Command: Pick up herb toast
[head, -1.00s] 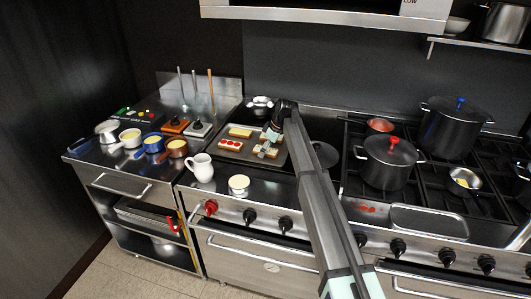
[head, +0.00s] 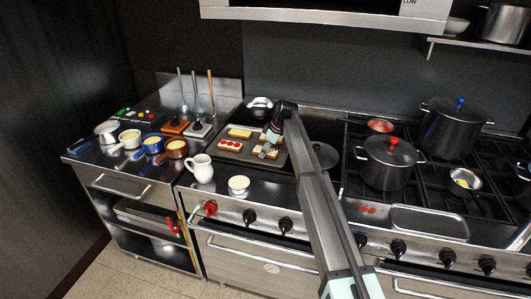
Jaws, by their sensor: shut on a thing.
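A dark tray (head: 236,156) on the stove top holds several toasts. A toast with red slices (head: 230,144) lies at its left, and a toast with a pale yellow topping (head: 240,132) lies behind it. My gripper (head: 265,152) reaches down over the right part of the tray. It is shut on a toast (head: 257,152), whose light brown edge shows beside the fingers. The fingers cover most of this toast, and its topping is too small to make out. I cannot tell whether it is clear of the tray.
A white jug (head: 201,169) and a small cup with pale contents (head: 238,185) stand in front of the tray. Small pans (head: 152,144) line the left counter. A black pot with a red knob (head: 388,160) stands right of my arm.

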